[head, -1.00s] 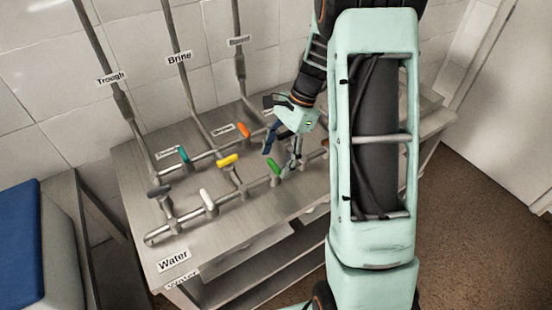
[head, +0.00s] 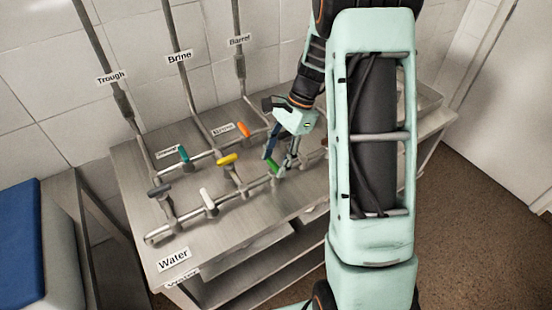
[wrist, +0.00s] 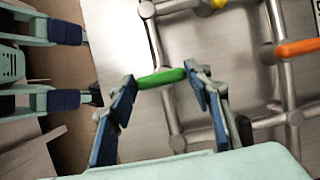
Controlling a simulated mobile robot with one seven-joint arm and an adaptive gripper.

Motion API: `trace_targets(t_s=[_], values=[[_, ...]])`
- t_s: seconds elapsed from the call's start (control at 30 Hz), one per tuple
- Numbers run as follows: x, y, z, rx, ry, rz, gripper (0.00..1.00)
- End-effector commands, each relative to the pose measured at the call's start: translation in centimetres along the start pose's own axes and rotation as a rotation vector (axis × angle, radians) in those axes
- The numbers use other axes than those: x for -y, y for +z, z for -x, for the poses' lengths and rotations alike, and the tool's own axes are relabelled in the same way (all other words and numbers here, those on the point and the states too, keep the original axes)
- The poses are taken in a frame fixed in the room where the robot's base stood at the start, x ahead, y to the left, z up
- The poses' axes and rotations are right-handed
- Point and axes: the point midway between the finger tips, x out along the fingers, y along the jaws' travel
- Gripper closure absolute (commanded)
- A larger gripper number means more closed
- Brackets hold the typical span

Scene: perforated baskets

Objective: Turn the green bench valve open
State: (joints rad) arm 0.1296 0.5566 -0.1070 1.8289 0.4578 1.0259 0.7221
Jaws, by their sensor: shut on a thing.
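The green valve handle (head: 273,167) sits on the front pipe of the steel bench, right of the yellow handle. In the wrist view the green handle (wrist: 160,78) lies crosswise to its pipe. My gripper (head: 278,162) is down at this handle. In the wrist view my gripper (wrist: 161,84) has one blue-padded finger at each end of the green handle and is shut on it. The valve's stem is partly hidden by the fingers in the head view.
Yellow (head: 228,159), white (head: 208,199), grey (head: 160,190), teal (head: 184,154) and orange (head: 243,130) handles stand on the same pipework. The orange one also shows in the wrist view (wrist: 298,47). Upright pipes rise along the tiled wall behind. The bench front (head: 225,235) is clear.

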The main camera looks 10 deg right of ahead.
Motion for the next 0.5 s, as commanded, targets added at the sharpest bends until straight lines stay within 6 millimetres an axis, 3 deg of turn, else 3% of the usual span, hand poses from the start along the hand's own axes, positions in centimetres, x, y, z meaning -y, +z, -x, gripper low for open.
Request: trace_targets(t_s=[0.5], values=[[0.3,0.08,0.05,0.0,0.127,0.308,0.78]])
